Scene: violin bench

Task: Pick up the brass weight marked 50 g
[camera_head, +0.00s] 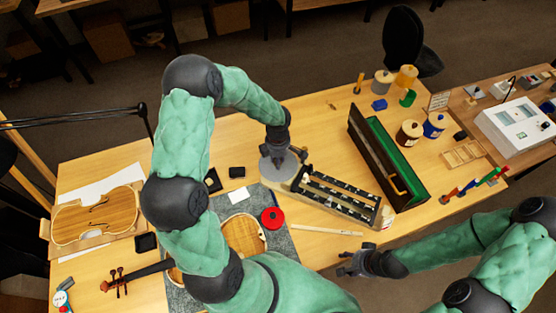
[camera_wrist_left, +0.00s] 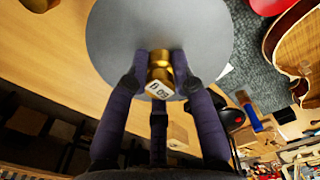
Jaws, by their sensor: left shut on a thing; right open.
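The brass weight (camera_wrist_left: 160,66) shows in the left wrist view, with a white tag (camera_wrist_left: 158,91) that appears upside down and reads 50 g. My left gripper (camera_wrist_left: 160,68) has its dark fingers closed around it. The weight is over a round grey pan (camera_wrist_left: 125,35); I cannot tell whether it still touches it. In the head view my left gripper (camera_head: 277,158) is above the grey pan (camera_head: 280,173) and hides the weight. My right gripper (camera_head: 350,265) is open and empty at the table's front edge.
A long rack with dark slots (camera_head: 340,195) stands right beside the pan. An open green-lined case (camera_head: 390,150) is further right. A red round tin (camera_head: 272,218) and violin parts (camera_head: 95,217) lie on the left. Pale wood is clear behind the rack.

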